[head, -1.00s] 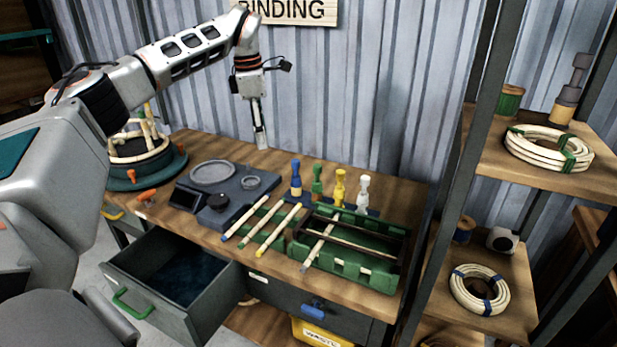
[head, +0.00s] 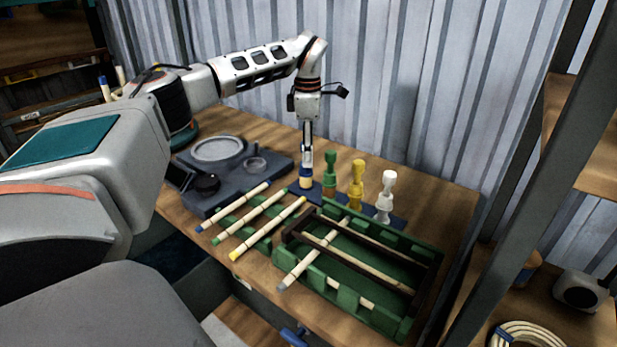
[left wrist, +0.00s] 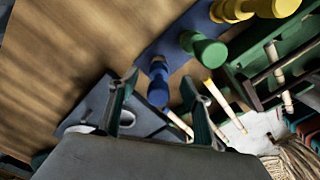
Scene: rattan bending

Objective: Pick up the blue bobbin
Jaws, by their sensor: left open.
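The blue bobbin (head: 306,184) stands at the left end of the bobbin row in the head view. Its lower part, with a pale band, shows below my left gripper (head: 307,160), which covers its top. In the left wrist view the blue bobbin (left wrist: 158,92) appears between the two open fingers of my left gripper (left wrist: 158,84). Whether the fingers touch it cannot be told. The green bobbin (head: 330,172), yellow bobbin (head: 356,184) and white bobbin (head: 385,198) stand upright to its right. My right gripper is not in view.
A green crate-like frame (head: 345,296) with dark bars stands in front of the bobbins. Several pale rods with coloured tips lie left of it. A grey stand (head: 228,183) with a round dish is further left. Bare wooden tabletop (head: 445,208) lies right of the bobbins.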

